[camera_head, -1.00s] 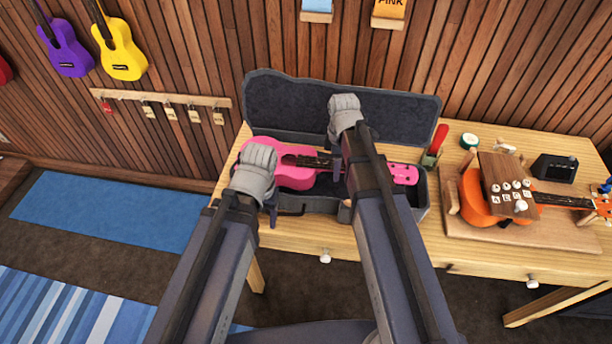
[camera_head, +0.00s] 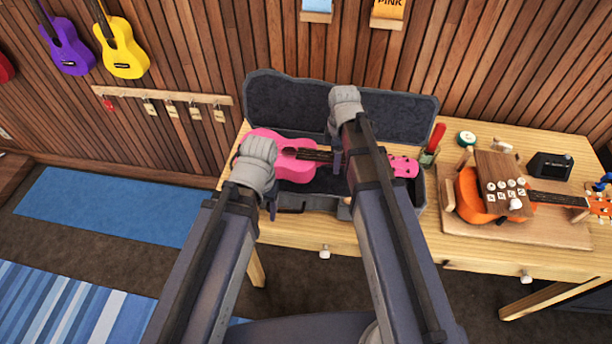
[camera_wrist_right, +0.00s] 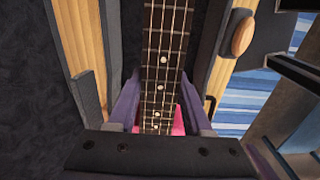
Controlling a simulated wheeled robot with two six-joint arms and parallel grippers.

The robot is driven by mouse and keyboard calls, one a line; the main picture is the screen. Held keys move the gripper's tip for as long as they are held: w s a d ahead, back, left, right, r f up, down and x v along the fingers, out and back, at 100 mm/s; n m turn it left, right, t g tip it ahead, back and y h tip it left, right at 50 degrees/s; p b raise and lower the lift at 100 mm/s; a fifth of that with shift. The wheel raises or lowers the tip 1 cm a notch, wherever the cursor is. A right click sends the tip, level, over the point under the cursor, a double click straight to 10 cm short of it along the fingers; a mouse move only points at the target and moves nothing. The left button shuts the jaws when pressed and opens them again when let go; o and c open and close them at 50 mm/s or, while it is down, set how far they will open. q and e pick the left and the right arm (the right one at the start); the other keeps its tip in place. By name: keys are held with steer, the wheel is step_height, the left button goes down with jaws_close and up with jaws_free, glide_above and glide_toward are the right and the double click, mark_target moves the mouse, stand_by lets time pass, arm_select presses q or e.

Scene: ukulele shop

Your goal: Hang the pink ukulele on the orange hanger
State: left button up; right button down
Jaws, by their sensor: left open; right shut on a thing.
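The pink ukulele (camera_head: 285,160) is above the open case, body to the left and headstock to the right. My right gripper (camera_head: 338,163) is shut on its neck, and in the right wrist view the fretboard (camera_wrist_right: 165,60) runs between the fingers (camera_wrist_right: 160,110). My left gripper (camera_head: 269,205) is open at the near left side of the case, beside the body and partly hiding it. The orange hanger (camera_head: 388,10) is on the wall at the top edge, marked PINK, its upper part cut off.
The grey case (camera_head: 418,210) stands open on the wooden table, lid (camera_head: 400,118) up against the wall. To the right are an orange ukulele (camera_head: 470,195) in a wooden stand and a small black box (camera_head: 550,166). A blue hanger (camera_head: 316,8) is left of the orange one.

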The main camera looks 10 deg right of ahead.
steer(key=shift+r+p, duration=2.4)
steer(key=shift+r, duration=0.1)
